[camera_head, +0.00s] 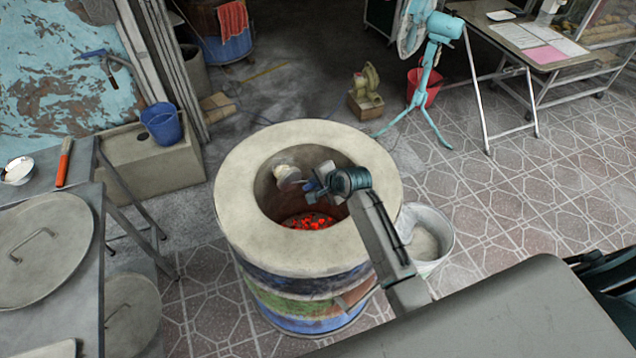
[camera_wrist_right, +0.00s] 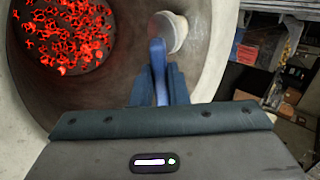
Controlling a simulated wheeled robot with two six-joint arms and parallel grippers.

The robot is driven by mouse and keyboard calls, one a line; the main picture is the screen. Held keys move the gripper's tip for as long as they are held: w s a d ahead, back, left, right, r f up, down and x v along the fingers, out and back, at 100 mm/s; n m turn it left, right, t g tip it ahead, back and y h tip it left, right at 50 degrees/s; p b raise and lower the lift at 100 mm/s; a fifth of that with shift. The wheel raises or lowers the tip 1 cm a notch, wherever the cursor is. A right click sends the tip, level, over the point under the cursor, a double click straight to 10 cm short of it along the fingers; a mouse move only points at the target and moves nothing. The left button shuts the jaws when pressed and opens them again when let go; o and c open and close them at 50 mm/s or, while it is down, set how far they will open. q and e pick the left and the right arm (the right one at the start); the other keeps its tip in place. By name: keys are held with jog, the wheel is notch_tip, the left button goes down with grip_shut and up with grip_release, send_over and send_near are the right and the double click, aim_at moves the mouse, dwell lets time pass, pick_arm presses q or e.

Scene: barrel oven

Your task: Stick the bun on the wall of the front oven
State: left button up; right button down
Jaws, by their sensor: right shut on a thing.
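The front oven (camera_head: 240,180) is a round barrel with a thick pale rim and a painted side. Red glowing coals (camera_head: 308,221) lie at its bottom and also show in the wrist view (camera_wrist_right: 66,35). My right gripper (camera_head: 318,188) reaches inside the oven mouth, shut on the blue handle (camera_wrist_right: 158,70) of a round, pale pad. A cream bun (camera_head: 282,170) is at the pad's far face, close to the inner wall. In the wrist view the pale round end (camera_wrist_right: 171,32) is beside the wall; whether the bun touches it I cannot tell. My left gripper is not in view.
A white bucket (camera_head: 428,236) stands right of the oven. A table with a round metal lid (camera_head: 44,245) is at the left, near a blue bucket (camera_head: 161,124). A turquoise fan (camera_head: 430,75) and another table stand behind right. The tiled floor between is clear.

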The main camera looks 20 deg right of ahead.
jog(key=shift+w+a, duration=0.1)
jog(key=shift+w, duration=0.2)
dwell(0.7)
jog(key=shift+p, duration=0.4)
dwell(1.3)
dwell(0.6)
jog(key=shift+s+p, duration=0.15)
jog(key=shift+p, duration=0.15)
jog(key=shift+s+d+p, duration=0.25)
jog(key=shift+s+p, duration=0.2)
jog(key=shift+s, duration=0.2)
jog(key=shift+s+d+p, duration=0.25)
jog(key=shift+s+p, duration=0.25)
jog(key=shift+s, duration=0.15)
jog(key=shift+s+d+p, duration=0.25)
jog(key=shift+s+p, duration=0.2)
jog(key=shift+s, duration=0.2)
